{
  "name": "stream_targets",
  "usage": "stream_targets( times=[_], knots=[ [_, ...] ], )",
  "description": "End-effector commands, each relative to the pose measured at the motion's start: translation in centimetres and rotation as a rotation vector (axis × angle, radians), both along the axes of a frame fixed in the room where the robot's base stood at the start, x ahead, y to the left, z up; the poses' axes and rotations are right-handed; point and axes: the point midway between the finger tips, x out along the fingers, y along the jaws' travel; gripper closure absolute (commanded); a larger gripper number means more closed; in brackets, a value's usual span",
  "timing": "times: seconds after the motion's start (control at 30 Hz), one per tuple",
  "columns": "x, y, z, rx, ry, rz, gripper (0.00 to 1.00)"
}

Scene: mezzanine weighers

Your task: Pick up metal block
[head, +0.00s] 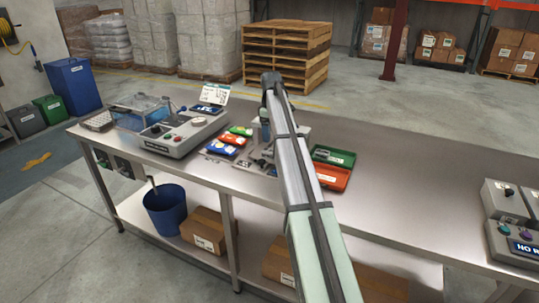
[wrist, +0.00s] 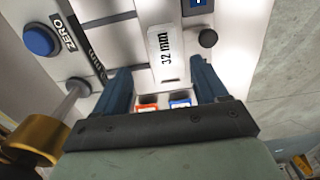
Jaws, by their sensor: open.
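In the wrist view, my gripper (wrist: 163,74) is open, with one dark blue finger on each side. Between and beyond the fingers is a pale grey block-like piece (wrist: 148,12) with a white "32 mm" label (wrist: 166,46). I cannot tell for sure whether it is the metal block or part of the instrument there. No contact between the fingers and this piece is visible. In the head view, my arm hides the gripper and most of the spot below it on the steel bench (head: 400,205).
A pale instrument with a blue ZERO button (wrist: 38,40) and a black knob (wrist: 207,38) surrounds the gripper. On the bench are a grey weighing console (head: 185,133), a green tray (head: 333,156), an orange tray (head: 331,177) and control boxes (head: 515,240) at right.

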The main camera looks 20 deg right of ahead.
Motion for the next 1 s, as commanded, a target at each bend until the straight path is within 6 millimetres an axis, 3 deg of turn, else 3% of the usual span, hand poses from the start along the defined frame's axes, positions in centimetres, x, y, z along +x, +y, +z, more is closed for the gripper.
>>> stream_targets(
  times=[0.1,0.47,0.73,1.0],
  knots=[
    [-0.1,0.0,-2.0,0.001,0.002,0.0,0.28],
    [-0.2,0.3,-4.4,0.0,0.001,0.0,0.28],
    [-0.4,0.6,-7.8,0.0,0.001,0.0,0.28],
    [-0.3,0.6,-8.4,0.0,0.0,0.0,0.28]
  ],
)
